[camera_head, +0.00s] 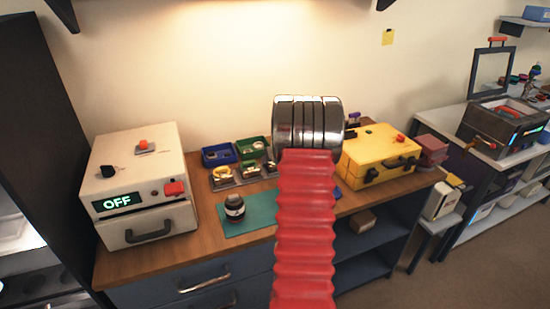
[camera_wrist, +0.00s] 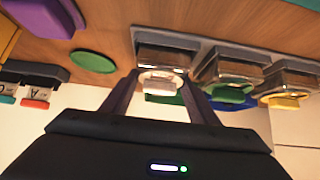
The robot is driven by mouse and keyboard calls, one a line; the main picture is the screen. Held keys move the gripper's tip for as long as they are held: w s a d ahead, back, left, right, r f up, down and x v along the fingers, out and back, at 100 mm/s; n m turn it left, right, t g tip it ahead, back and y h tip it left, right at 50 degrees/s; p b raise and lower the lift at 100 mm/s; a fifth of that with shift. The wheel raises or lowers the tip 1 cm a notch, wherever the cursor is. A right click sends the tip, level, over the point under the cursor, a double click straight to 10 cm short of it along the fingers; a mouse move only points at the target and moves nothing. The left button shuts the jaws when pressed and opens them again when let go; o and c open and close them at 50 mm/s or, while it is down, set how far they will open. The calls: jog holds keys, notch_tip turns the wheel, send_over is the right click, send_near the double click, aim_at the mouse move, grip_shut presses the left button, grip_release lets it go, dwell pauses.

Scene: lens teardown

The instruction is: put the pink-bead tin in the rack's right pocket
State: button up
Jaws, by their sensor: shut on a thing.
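My gripper (camera_wrist: 160,80) shows in the wrist view, its two fingers on either side of a small round tin (camera_wrist: 162,86) with a pale face. I cannot make out pink beads. The rack (camera_wrist: 205,48) is just beyond the fingertips, with several pockets in a row; the tin overlaps the leftmost pocket in this view, and I cannot tell whether it is inside. In the head view the rack (camera_head: 226,185) stands on the wooden bench, its right end partly behind my red arm. My gripper is hidden there.
Blue (camera_head: 217,155) and green (camera_head: 250,148) bins stand behind the rack. A dark jar (camera_head: 234,208) sits on the teal mat (camera_head: 262,213). A white box reading OFF (camera_head: 140,175) stands left; a yellow case (camera_head: 378,150) stands right. A purple thing (camera_wrist: 45,15) shows in the wrist view.

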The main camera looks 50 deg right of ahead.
jog(key=o, duration=1.3)
jog(key=shift+s+r, duration=0.2)
jog(key=shift+r, duration=0.2)
jog(key=v, duration=1.1)
jog(key=shift+s+a+r, duration=0.1)
jog(key=shift+s+a, duration=0.05)
